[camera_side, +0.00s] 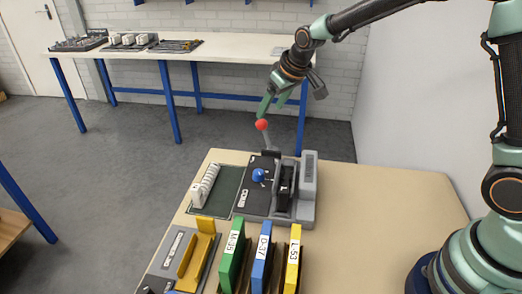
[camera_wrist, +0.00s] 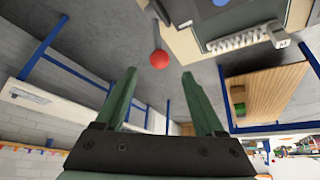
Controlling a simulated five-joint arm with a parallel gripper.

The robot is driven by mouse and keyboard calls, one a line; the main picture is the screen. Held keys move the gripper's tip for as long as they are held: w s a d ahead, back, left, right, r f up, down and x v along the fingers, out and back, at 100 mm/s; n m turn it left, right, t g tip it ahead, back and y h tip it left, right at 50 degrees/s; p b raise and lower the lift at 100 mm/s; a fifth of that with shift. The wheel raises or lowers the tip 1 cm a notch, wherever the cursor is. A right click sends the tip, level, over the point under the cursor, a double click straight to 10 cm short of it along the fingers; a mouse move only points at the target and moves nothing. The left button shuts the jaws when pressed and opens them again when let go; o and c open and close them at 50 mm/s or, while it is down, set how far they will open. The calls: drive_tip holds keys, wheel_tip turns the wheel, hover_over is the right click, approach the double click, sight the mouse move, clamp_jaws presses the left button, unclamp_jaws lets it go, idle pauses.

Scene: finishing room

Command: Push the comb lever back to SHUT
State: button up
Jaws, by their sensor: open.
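A binding machine (camera_side: 308,182) with a grey body and black parts stands near the far edge of the table. A lever with a red ball knob (camera_side: 262,125) rises at its back; the knob also shows in the wrist view (camera_wrist: 159,59). A second, blue knob (camera_side: 258,175) sits on the machine's dark top; which knob belongs to the comb lever I cannot tell for sure. My gripper (camera_side: 273,108) is open and empty just above the red knob. In the wrist view its green fingers (camera_wrist: 160,76) stand apart, with the red knob beyond the tips, between their lines. I see no clear contact.
A white comb strip (camera_side: 205,186) lies on a green mat left of the machine. Green, blue and yellow labelled binders (camera_side: 262,264) and a yellow holder (camera_side: 197,256) stand in front. The table's right part (camera_side: 385,200) is clear. A long bench (camera_side: 225,47) stands behind.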

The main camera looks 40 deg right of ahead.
drive_tip(key=shift+w, duration=0.25)
drive_tip(key=c, duration=0.9)
drive_tip(key=w+r+n, duration=0.1)
drive_tip(key=w, duration=0.1)
drive_tip(key=w+a+n+g, duration=0.1)
drive_tip(key=w, duration=0.1)
drive_tip(key=w+a+r+n+g, duration=0.1)
drive_tip(key=w, duration=0.1)
drive_tip(key=shift+w+a+r, duration=0.2)
drive_tip(key=shift+w+r, duration=0.05)
drive_tip(key=shift+r, duration=0.1)
clamp_jaws()
drive_tip(key=shift+w+a+r+n+g, duration=0.4)
drive_tip(key=shift+n+g, duration=0.2)
drive_tip(key=shift+n, duration=0.4)
